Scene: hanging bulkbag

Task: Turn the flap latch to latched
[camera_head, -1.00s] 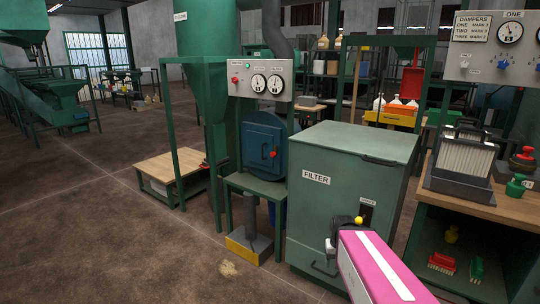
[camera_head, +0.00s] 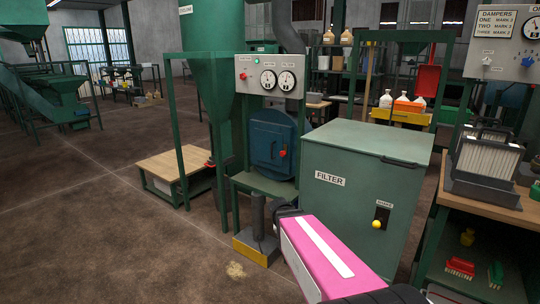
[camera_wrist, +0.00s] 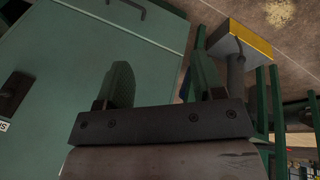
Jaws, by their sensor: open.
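A blue round hatch (camera_head: 268,145) stands left of the filter cabinet in the head view. A red-knobbed handle (camera_head: 282,153) is at its right side; I take this for the flap latch, but no label shows, and its setting cannot be read. My gripper (camera_head: 286,212) is at the far end of my pink arm, below the hatch and in front of the cabinet's left edge, apart from the red knob. In the wrist view my gripper (camera_wrist: 161,82) has its two fingers spread, with nothing held. The hatch and red knob cannot be made out there.
The green filter cabinet (camera_head: 345,210) is close on the right, with a yellow knob (camera_head: 376,224) on its front. A grey post on a yellow-edged base (camera_head: 257,246) stands below the hatch. A gauge panel (camera_head: 270,75) is above. Open floor (camera_head: 130,240) lies left.

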